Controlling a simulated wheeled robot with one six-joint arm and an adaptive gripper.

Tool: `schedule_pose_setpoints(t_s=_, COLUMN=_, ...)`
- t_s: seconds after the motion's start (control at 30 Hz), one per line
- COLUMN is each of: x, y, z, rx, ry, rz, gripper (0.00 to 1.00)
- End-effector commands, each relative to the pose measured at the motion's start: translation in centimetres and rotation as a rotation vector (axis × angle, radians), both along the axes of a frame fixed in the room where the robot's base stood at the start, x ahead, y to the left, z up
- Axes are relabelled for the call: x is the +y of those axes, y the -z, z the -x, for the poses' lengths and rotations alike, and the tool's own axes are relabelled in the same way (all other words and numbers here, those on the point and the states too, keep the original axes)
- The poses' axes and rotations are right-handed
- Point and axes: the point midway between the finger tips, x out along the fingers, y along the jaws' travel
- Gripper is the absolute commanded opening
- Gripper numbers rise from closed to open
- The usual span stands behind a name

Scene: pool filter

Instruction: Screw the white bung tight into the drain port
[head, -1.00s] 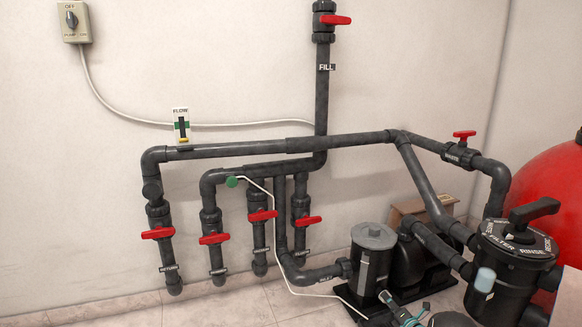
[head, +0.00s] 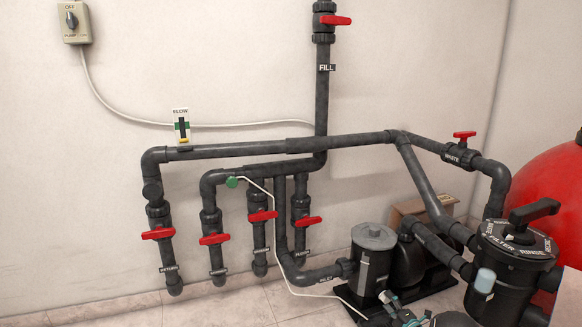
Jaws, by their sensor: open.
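My gripper (head: 388,306) is only partly in view at the bottom edge, in front of the pump's strainer pot (head: 374,262). Its jaws are open. The pot is a dark cylinder with a grey lid, standing on a black base. I cannot make out the white bung or the drain port; the low front of the pot is partly behind my gripper and near the picture's edge.
A thin white tube (head: 283,262) runs from a green knob (head: 232,182) down to the floor near the pot. The multiport valve (head: 515,245) and red tank (head: 553,190) stand at right. Red-handled pipes line the wall. The floor at lower left is clear.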

Motion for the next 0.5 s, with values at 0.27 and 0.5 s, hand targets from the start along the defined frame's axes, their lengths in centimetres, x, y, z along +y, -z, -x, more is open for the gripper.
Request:
schedule_pose_setpoints(t_s=0.27, x=-1.1, y=-0.1, z=2.8, rx=0.002, ry=0.001, rz=0.0, gripper=0.65)
schedule_pose_setpoints(t_s=0.5, x=-1.8, y=-0.1, z=4.7, rx=0.001, ry=0.001, rz=0.0, gripper=0.65)
